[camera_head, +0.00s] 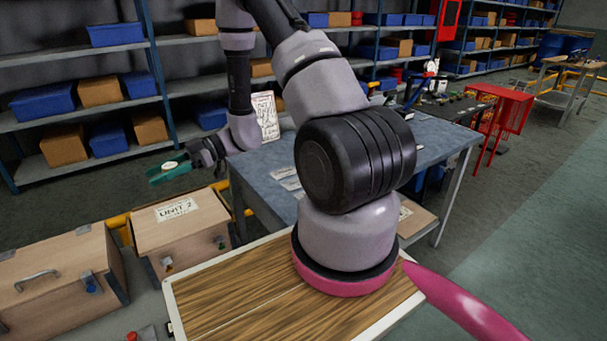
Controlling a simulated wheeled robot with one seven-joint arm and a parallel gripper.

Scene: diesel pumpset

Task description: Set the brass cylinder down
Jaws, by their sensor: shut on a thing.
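My gripper (160,174), with teal fingers, is at the left of the head view, at the end of my arm. It points left, in the air above and behind the wooden box marked UNIT 2 (180,225), and left of the blue-grey workbench (440,150). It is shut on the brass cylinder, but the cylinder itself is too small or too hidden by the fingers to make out. No other brass cylinder can be told in view. My arm hides part of the workbench.
A second wooden box (60,285) with a handle stands at the lower left. Shelves with blue and brown bins (43,101) line the back. Papers (287,178) lie on the workbench. A red stand (505,108) is at the right, with open floor (545,190) beyond.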

